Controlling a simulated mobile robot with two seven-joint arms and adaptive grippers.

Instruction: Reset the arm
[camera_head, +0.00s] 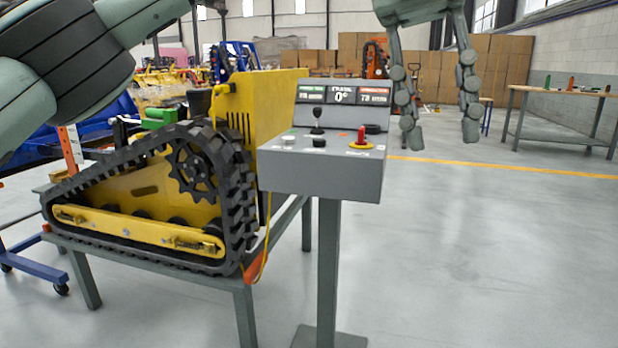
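My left gripper (441,136) hangs in from the top, fingers pointing down and spread apart. It is open, with nothing between the fingers. It is to the right of a grey control console (322,175) and appears clear of it. My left arm (70,65) fills the upper left corner; the part between it and the gripper is mostly out of frame. My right gripper is not in view.
Open floor (490,250) lies right; a workbench (560,92) is farther back.

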